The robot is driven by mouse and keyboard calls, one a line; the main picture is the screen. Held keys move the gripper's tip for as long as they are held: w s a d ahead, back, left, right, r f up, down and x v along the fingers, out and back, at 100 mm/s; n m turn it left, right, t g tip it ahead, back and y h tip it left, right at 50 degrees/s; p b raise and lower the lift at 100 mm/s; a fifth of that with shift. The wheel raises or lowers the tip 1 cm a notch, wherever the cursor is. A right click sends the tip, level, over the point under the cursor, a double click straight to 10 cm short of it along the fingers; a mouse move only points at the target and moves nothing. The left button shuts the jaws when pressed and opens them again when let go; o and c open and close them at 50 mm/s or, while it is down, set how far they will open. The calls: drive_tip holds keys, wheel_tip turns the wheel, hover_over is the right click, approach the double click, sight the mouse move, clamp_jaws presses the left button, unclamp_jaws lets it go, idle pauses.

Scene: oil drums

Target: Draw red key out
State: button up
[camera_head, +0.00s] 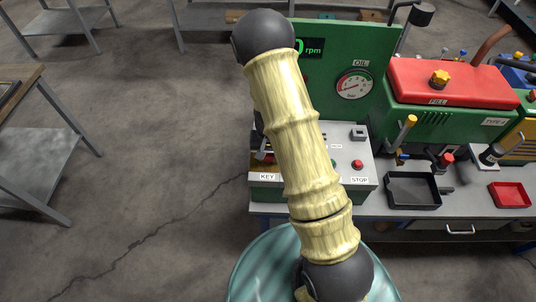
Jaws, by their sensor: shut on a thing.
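The control panel (330,150) has a sloped light-grey face with a KEY label (267,176) at its lower left. A small red piece, seemingly the red key (268,158), shows just above that label. My gripper (264,150) is at this spot, mostly hidden behind my pale yellow arm, and only dark and grey parts of it show. It is shut on the red key. The picture is too small to tell whether the key sits in its lock or is clear of it.
A red STOP button (357,164) is right of my arm. A green board with an OIL gauge (354,84) rises behind. A red-topped green machine (450,85), a black tray (413,189) and a red tray (509,195) are at right.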

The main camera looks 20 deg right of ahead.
drive_tip(key=shift+r+p, duration=0.4)
drive_tip(key=shift+r, duration=0.15)
idle(0.4)
drive_tip(key=shift+r+p, duration=1.7)
drive_tip(key=shift+r, duration=0.45)
